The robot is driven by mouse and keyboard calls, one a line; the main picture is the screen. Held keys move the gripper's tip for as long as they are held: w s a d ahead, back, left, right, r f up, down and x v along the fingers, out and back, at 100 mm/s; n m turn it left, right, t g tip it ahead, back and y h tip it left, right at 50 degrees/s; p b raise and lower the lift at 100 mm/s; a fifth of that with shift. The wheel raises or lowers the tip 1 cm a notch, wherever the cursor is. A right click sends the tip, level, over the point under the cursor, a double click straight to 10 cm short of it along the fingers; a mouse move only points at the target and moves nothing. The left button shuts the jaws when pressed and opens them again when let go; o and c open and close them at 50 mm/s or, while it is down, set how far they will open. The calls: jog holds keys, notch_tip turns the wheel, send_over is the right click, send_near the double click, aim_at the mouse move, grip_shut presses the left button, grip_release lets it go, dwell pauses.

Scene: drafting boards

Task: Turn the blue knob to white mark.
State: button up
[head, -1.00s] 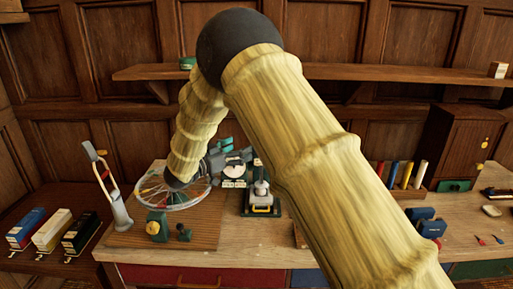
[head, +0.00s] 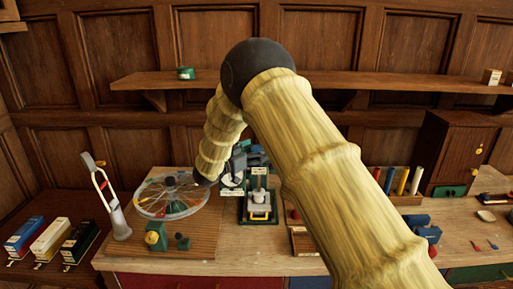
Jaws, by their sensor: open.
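Whether my gripper touches anything there is unclear.
A spoked wheel (head: 172,208) lies left of my wrist. Blue blocks (head: 428,234) and coloured cylinders (head: 402,181) are farther right. A wall shelf (head: 380,82) runs behind my elbow.

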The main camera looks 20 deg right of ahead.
jog(key=shift+w+d, duration=0.15)
jog(key=shift+d, duration=0.2)
jog(key=c, duration=1)
jog(key=shift+n+t+y+b, duration=0.3)
jog(key=shift+t+y, duration=0.1)
jog(key=shift+t, duration=0.1)
